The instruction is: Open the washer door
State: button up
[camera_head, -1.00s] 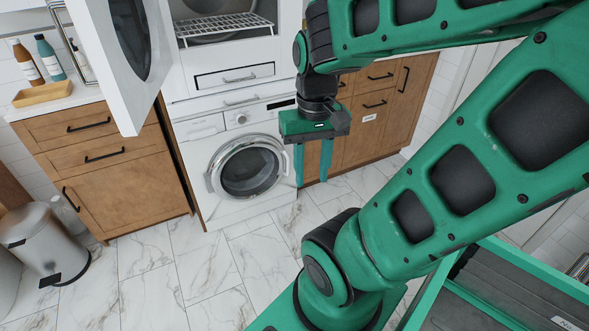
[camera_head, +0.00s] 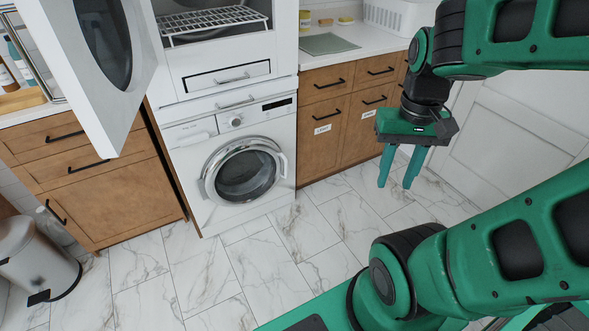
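The white washer (camera_head: 240,170) stands between wooden cabinets, below a dryer. Its round door (camera_head: 243,175) has a silver rim and dark glass, and it is closed. A handle (camera_head: 283,165) shows at the right side of the door rim, with another light bracket-like part at the left. My green gripper (camera_head: 397,184) hangs to the right of the washer, fingers pointing down. Its two fingers are apart with nothing between them. It is well away from the door and touches nothing.
The dryer above has its door (camera_head: 97,65) swung open to the left, with a wire rack (camera_head: 213,22) in its opening. Wooden cabinets (camera_head: 350,115) stand at the right and left. A trash bin (camera_head: 35,258) is at the lower left. The marble floor (camera_head: 250,260) before the washer is clear.

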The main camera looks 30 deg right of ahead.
aim_at(207, 186)
jog(key=z, duration=0.05)
jog(key=i, duration=1)
jog(key=u, duration=0.05)
